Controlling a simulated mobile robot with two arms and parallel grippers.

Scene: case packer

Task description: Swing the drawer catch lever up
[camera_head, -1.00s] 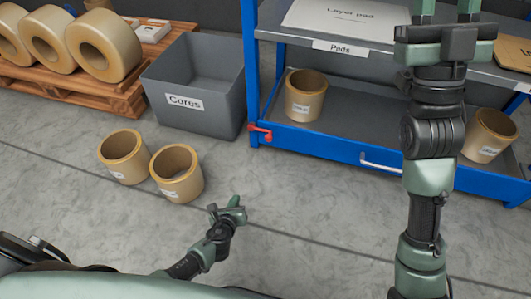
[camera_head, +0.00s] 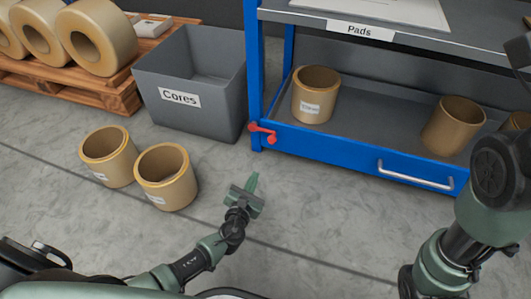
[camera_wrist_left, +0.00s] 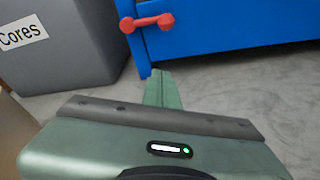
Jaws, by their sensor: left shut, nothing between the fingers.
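The red drawer catch lever (camera_head: 263,132) sits on the left front corner of the blue drawer (camera_head: 340,160). It lies roughly level across the post and the drawer front. It also shows at the top of the left wrist view (camera_wrist_left: 146,22). My left gripper (camera_head: 253,182) is shut and empty, below and slightly left of the lever, apart from it. In the left wrist view its green fingers (camera_wrist_left: 161,88) point up toward the blue post, short of the lever. My right arm shows at the right edge; its gripper is out of view.
A grey Cores bin (camera_head: 185,125) stands just left of the post. Two cardboard cores (camera_head: 165,180) stand on the floor left of my left gripper. The drawer has a metal handle (camera_head: 415,176) and holds several cores. Grey floor lies clear before the drawer.

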